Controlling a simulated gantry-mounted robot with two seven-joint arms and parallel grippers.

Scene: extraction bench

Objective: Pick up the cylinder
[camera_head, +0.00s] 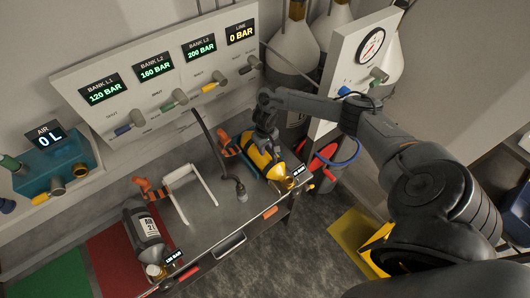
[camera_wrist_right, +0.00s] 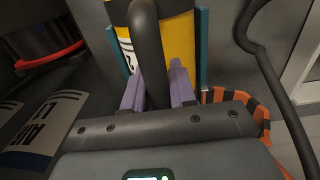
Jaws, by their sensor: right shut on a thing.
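A yellow cylinder (camera_head: 263,160) with black bands lies on the right part of the metal bench, with a small pressure tag at its valve end. My right gripper (camera_head: 264,133) reaches it from above. In the right wrist view the yellow cylinder (camera_wrist_right: 180,42) is just beyond the purple fingers (camera_wrist_right: 157,90), which are shut on a dark curved handle (camera_wrist_right: 147,45) in front of it. Whether the cylinder rests on its support is hard to tell. My left gripper is not in view.
A white frame (camera_head: 190,188) and an orange clamp (camera_head: 147,188) stand mid-bench, beside a hanging dark hose (camera_head: 213,145). A gauge panel (camera_head: 155,75) runs along the back. A red container (camera_head: 322,165) stands right of the bench.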

